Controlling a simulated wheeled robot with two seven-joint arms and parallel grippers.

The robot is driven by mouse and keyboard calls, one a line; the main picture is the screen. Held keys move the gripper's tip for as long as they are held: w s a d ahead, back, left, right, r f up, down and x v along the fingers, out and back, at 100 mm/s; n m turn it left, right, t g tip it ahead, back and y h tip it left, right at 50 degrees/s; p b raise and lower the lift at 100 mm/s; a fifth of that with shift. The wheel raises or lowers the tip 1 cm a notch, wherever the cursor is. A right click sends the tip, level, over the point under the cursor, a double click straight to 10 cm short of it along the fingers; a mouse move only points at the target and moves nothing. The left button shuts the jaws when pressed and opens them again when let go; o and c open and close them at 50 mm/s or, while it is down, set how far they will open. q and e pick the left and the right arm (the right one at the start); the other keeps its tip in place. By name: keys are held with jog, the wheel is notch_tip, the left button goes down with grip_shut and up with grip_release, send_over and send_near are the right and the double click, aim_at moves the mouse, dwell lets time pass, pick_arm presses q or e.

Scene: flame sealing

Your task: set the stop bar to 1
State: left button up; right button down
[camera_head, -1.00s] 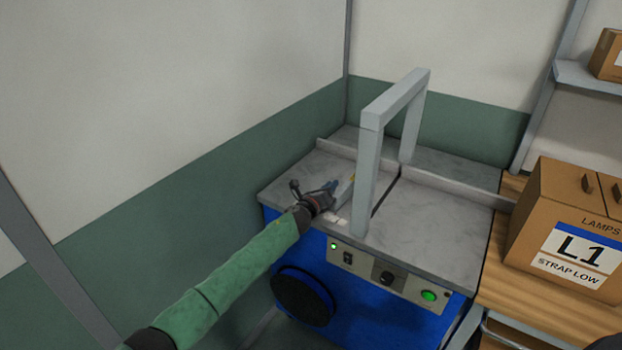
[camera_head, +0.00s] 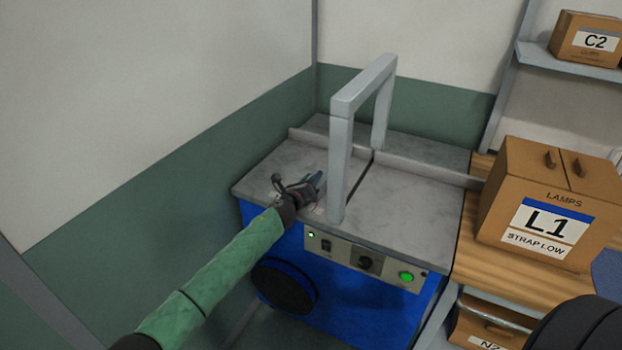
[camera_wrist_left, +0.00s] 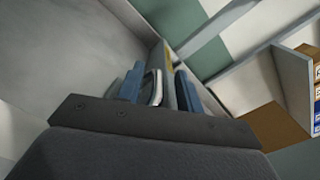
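The strapping machine has a grey top (camera_head: 410,215) with a tall grey arch (camera_head: 341,170) standing on it. A low raised rail (camera_head: 425,170) crosses the top behind the arch. My left gripper (camera_head: 318,180) is low over the top's left part, just left of the arch's near post. In the left wrist view, its two blue fingers (camera_wrist_left: 158,88) stand apart, with a pale, rounded piece (camera_wrist_left: 154,88) between them. A gap shows on one side of this piece. I cannot tell if it belongs to the stop bar. No number 1 is readable. My right gripper is out of view.
The machine's front panel (camera_head: 362,262) has a switch, a dark knob and lit green lamps. A cardboard box marked L1 (camera_head: 540,200) stands on the wooden bench (camera_head: 470,265) at right. Box C2 (camera_head: 588,42) sits on a shelf. A wall is close on the left.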

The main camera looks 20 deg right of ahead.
pick_arm(q)
jog(key=shift+s+f, duration=0.1)
jog(key=shift+s, duration=0.05)
